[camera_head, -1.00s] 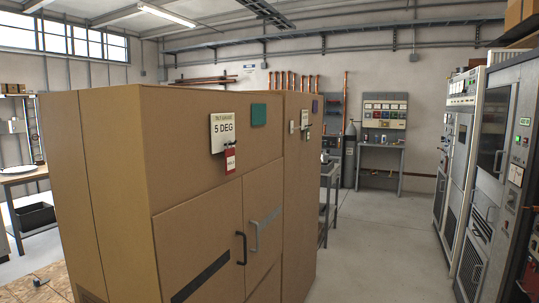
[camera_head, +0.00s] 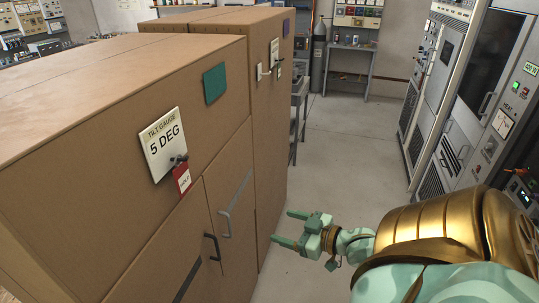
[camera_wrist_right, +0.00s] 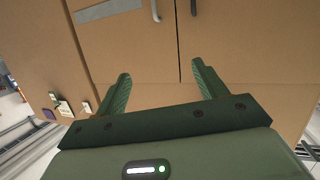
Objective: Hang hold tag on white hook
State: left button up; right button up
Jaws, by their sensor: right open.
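The red hold tag (camera_head: 183,179) hangs from a dark hook (camera_head: 178,159) just below the "TILT GAUGE 5 DEG" card (camera_head: 163,143) on the near brown cabinet. A white hook (camera_head: 262,72) is on the farther cabinet's front, left of a pale card and a dark hook. My right gripper (camera_head: 288,228) is open and empty in front of the near cabinet's doors, lower and to the right of the tag. In the right wrist view its two green fingers (camera_wrist_right: 162,76) are spread, with nothing between them. My left gripper is not in view.
The near cabinet (camera_head: 70,190) has a grey door handle (camera_head: 225,224) and a black one (camera_head: 212,247). A teal plate (camera_head: 215,83) sits above them. Equipment racks (camera_head: 490,70) line the right side. The floor (camera_head: 340,150) between is clear.

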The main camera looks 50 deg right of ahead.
aim_at(182, 170)
jog(key=w+a+r+n+t+y+p, duration=0.1)
jog(key=a+r+y+p, duration=0.3)
jog(key=r, duration=0.6)
jog(key=w+a+r+n+t+y, duration=0.1)
jog(key=a+r, duration=0.4)
jog(key=r, duration=0.5)
jog(key=x, duration=0.5)
jog(key=p+x, duration=0.1)
jog(key=x, duration=0.9)
jog(key=shift+w+a+f, duration=0.25)
jog(key=shift+a+f, duration=0.15)
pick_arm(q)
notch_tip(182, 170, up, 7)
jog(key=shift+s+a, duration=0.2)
pick_arm(e)
jog(key=c, duration=1.1)
jog(key=shift+o, duration=0.2)
jog(key=shift+s+d+r+p, duration=0.1)
jog(key=shift+r+p, duration=0.1)
jog(key=shift+p, duration=0.5)
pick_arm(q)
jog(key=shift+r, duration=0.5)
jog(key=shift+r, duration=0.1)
pick_arm(e)
jog(key=shift+s, duration=0.15)
